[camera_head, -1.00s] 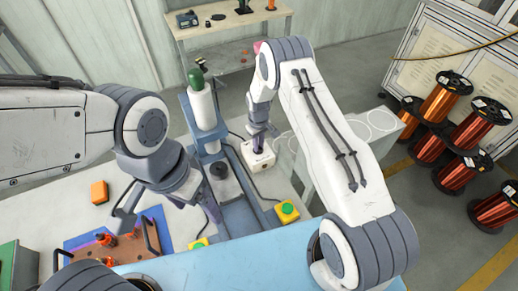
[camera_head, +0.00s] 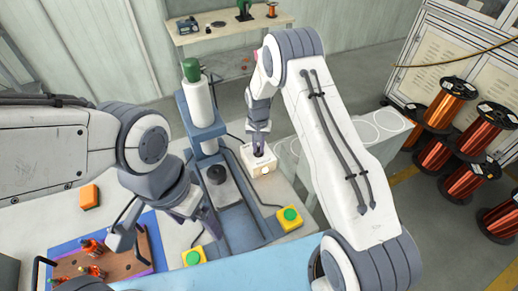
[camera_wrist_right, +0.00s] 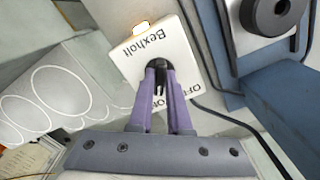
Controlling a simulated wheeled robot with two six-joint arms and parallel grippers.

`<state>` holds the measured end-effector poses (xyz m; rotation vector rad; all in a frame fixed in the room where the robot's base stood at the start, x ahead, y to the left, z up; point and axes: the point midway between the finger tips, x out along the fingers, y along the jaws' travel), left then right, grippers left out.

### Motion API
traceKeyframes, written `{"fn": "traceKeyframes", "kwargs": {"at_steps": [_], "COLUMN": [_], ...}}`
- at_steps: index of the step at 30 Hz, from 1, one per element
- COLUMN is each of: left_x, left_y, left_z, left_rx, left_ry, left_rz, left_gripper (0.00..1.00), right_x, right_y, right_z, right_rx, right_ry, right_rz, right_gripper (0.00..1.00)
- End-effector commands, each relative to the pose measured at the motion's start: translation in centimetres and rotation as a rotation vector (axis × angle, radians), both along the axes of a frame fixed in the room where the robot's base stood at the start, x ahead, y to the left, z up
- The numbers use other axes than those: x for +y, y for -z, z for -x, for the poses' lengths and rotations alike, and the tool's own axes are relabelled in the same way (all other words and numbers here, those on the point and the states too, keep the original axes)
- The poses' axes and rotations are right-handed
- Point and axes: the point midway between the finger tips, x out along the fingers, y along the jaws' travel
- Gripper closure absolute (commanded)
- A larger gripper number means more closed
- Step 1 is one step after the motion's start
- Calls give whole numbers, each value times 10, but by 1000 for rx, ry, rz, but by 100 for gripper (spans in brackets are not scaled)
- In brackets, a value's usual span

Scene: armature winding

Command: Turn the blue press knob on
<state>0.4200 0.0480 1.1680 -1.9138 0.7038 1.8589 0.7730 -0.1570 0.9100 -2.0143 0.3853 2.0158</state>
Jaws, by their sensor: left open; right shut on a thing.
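The switch box (camera_head: 262,170) is a white block labelled Bexholt with OFF and ON marks; it also shows in the right wrist view (camera_wrist_right: 172,40). Its small dark knob (camera_wrist_right: 160,63) lies between the fingertips of my right gripper (camera_wrist_right: 160,75), which is shut on it. In the head view that gripper (camera_head: 258,150) reaches down onto the box from above. The blue press (camera_head: 203,133) stands just left of the box. A small orange glow (camera_wrist_right: 141,27) shows at the box's edge. My left gripper (camera_head: 167,228) is open and empty, left of the press.
Two yellow boxes with green buttons, one at the right (camera_head: 290,217) and one at the left (camera_head: 193,257), sit by the press base. A blue mat (camera_head: 62,250) with a brown board lies lower left. An orange block (camera_head: 89,196) is nearby. Copper spools (camera_head: 445,105) stand right.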

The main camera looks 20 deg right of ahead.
Motion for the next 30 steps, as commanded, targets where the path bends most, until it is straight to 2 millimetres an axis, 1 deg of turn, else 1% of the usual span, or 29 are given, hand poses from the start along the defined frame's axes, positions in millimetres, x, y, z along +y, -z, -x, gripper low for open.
{"fn": "traceKeyframes", "kwargs": {"at_steps": [7, 20, 21, 22, 23, 30], "left_x": [0, 0, 0, 0, 0, 0], "left_y": [4, 4, 4, 4, 4, 4], "left_z": [0, 0, 0, 0, 0, 0], "left_rx": [0, 0, 0, 0, 0, 0], "left_ry": [0, 0, 0, 0, 0, 0], "left_rz": [0, 0, 0, 0, 0, 0], "left_gripper": [15, 15, 15, 15, 15, 15], "right_x": [0, 0, 0, 0, 0, 0], "right_y": [-1, -1, -1, -1, -1, -1], "right_z": [-1, -1, -1, -1, -1, -1], "right_rx": [-3, -4, -4, -4, -4, -1], "right_ry": [51, 58, 58, 58, 58, 56], "right_rz": [0, -1, -1, -1, -1, -1], "right_gripper": [100, 100, 69, 57, 54, 54]}}
